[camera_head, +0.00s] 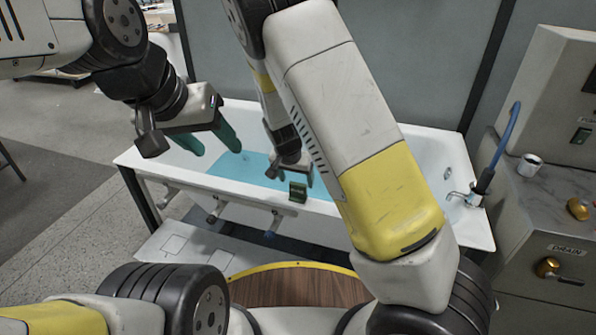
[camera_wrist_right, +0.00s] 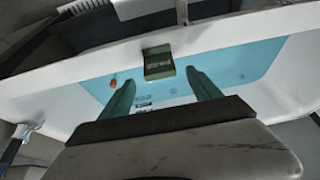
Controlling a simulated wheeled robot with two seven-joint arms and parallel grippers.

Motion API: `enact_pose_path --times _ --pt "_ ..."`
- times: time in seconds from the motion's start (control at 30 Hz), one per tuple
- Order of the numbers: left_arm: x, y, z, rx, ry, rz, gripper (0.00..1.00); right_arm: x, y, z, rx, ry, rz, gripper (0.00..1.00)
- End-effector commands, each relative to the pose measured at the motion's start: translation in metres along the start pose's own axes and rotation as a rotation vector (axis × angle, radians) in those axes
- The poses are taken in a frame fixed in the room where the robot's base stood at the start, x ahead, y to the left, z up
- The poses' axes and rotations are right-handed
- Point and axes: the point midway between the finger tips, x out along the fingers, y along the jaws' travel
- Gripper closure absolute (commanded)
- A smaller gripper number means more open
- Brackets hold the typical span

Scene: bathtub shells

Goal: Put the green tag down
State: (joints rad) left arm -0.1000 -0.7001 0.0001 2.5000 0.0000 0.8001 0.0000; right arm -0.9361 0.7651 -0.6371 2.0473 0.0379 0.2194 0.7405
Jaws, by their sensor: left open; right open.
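The green tag (camera_head: 298,191) is a small dark green block at the near rim of the white bathtub (camera_head: 330,205). In the right wrist view the tag (camera_wrist_right: 158,62) shows pale lettering and sits at the rim, just beyond and between my fingertips. My right gripper (camera_head: 290,170) is open over the tub beside the tag; its green fingers (camera_wrist_right: 160,77) are apart, with nothing held between them. Whether a finger touches the tag is unclear. My left gripper (camera_head: 218,151) is open and empty over the left part of the tub.
Blue water (camera_head: 245,167) fills the tub floor, with a small orange thing (camera_wrist_right: 113,83) in the right wrist view. A blue-handled fitting (camera_head: 505,137) stands at the tub's right end.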

Motion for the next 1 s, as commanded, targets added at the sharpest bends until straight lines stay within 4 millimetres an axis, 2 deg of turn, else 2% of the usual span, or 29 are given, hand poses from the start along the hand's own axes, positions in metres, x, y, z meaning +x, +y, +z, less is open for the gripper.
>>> enact_pose_path --times 0.1,0.37,0.47,0.53,0.77,1.0 --pt "0.000 0.000 0.000 0.000 0.000 0.000 0.47 -0.024 -0.001 0.000 -0.002 0.001 -0.003 0.28" --pt "0.000 0.000 0.000 0.000 0.000 0.000 0.47 -0.050 0.002 0.000 0.004 -0.007 -0.006 0.28" --pt "0.000 0.000 0.000 0.000 0.000 0.000 0.47 -0.062 0.011 0.000 0.016 -0.043 -0.030 0.28" --pt "0.000 0.000 0.000 0.000 0.000 0.000 0.47 -0.077 0.022 0.000 0.024 -0.080 -0.066 0.28" --pt "0.000 0.000 0.000 0.000 0.000 0.000 0.47 -0.157 0.073 0.001 0.002 -0.165 -0.237 0.28" --pt "0.000 0.000 0.000 0.000 0.000 0.000 0.47 -0.247 0.137 0.012 -0.094 -0.098 -0.374 0.28"
